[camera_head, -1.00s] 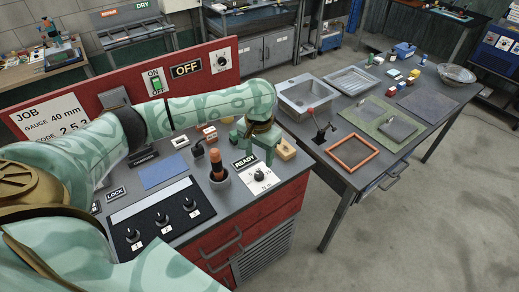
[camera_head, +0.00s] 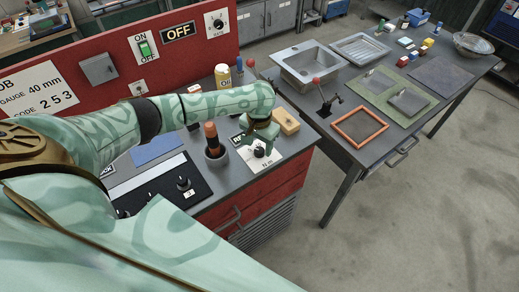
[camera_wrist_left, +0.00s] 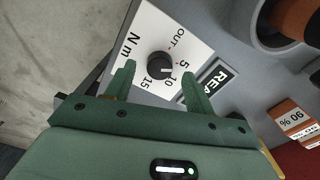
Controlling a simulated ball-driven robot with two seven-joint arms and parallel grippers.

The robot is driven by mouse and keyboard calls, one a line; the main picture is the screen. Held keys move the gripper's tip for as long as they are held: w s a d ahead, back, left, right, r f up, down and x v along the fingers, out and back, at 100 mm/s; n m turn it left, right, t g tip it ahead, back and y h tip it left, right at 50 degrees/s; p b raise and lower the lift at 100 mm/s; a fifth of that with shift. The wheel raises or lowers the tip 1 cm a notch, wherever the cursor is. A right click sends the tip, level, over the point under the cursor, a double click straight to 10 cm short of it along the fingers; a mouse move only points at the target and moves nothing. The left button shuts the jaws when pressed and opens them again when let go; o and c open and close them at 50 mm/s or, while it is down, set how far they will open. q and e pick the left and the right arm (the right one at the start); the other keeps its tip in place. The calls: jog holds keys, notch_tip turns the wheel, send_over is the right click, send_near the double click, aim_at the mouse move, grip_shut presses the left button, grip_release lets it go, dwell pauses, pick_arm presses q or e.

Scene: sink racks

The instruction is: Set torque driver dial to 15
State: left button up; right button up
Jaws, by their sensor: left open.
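The torque dial is a black round knob (camera_wrist_left: 160,66) on a white plate marked OUT, 5, 10, 15 and N m. In the left wrist view its pale pointer mark appears to face near 10. The knob (camera_head: 260,152) also shows in the head view, partly hidden by the gripper. My left gripper (camera_wrist_left: 160,84) is open, its two green fingers spread to either side of the knob's near side; contact is not visible. It also shows in the head view (camera_head: 258,143). An orange-handled driver (camera_head: 211,133) stands in a dark holder left of the dial.
A READY label (camera_wrist_left: 208,80) lies beside the dial plate. The red panel (camera_head: 110,75) rises at the back. A second table with a sink (camera_head: 305,62) and an orange frame (camera_head: 359,127) stands to the right.

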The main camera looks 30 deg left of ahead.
pick_arm(q)
jog(key=shift+f, duration=0.9)
pick_arm(e)
jog(key=shift+s+a+f, duration=0.2)
jog(key=shift+a+f, duration=0.1)
jog(key=shift+a, duration=0.15)
